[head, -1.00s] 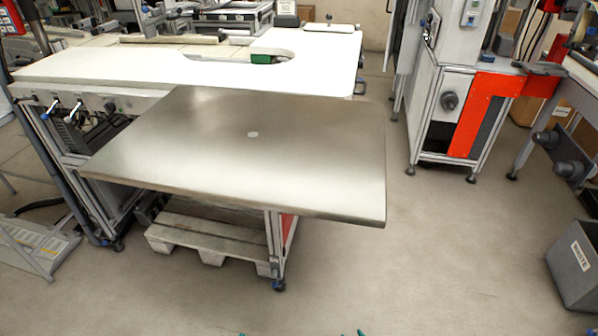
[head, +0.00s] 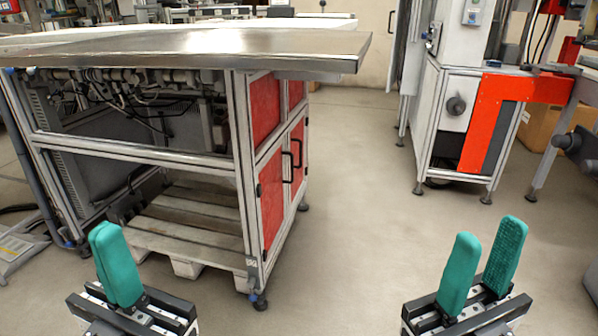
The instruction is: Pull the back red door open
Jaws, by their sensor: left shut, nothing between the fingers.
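The back red door (head: 298,151) is on the right side of the metal-framed table cabinet, behind the front red door (head: 271,200). Both look closed, and each has a black handle; the back handle (head: 298,153) is close to the front handle (head: 287,168). My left gripper (head: 106,232) is low at the left, its teal fingers together and empty, in front of the cabinet and well apart from the doors. My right gripper (head: 488,233) is low at the right, its teal fingers spread with nothing between them, also apart from the doors.
The metal tabletop (head: 200,50) overhangs the doors. A wooden pallet (head: 185,225) lies under the cabinet. A machine with an orange panel (head: 487,120) stands at the right. The floor (head: 365,190) between cabinet and machine is clear.

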